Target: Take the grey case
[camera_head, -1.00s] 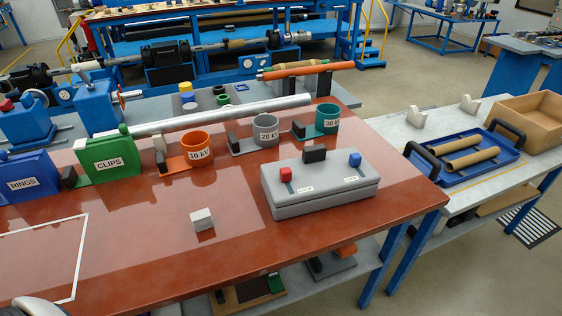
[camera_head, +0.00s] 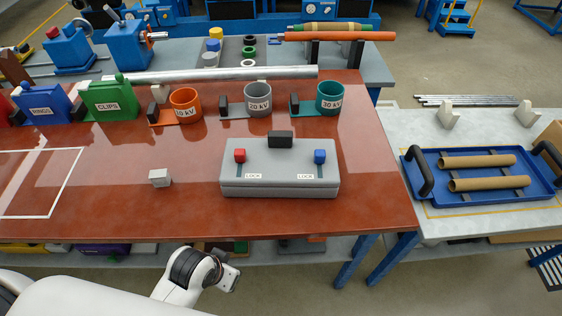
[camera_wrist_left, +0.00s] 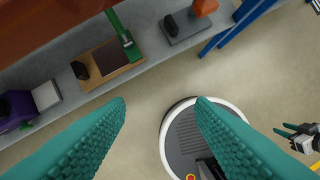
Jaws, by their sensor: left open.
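The grey case (camera_head: 280,185) lies shut and flat on the red-brown table near its front right part. It has a black handle (camera_head: 280,139) at its back edge. A red knob (camera_head: 239,156) and a blue knob (camera_head: 320,157) sit in slots on the lid, each above a LOCK label. My left arm is low at the table's front edge, left of the case. Its gripper's teal fingers (camera_wrist_left: 160,130) are wide apart and empty, over the floor. What seems to be my right gripper (camera_wrist_left: 300,136) shows small at the right of the left wrist view; its jaw state is unclear.
A small light grey block (camera_head: 160,178) lies left of the case. Orange, grey and teal kV cups (camera_head: 258,100) stand behind it, with RINGS and CLIPS bins further left. A blue tray (camera_head: 485,190) with two brown tubes is on the side table. A lower shelf (camera_wrist_left: 55,75) holds parts.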

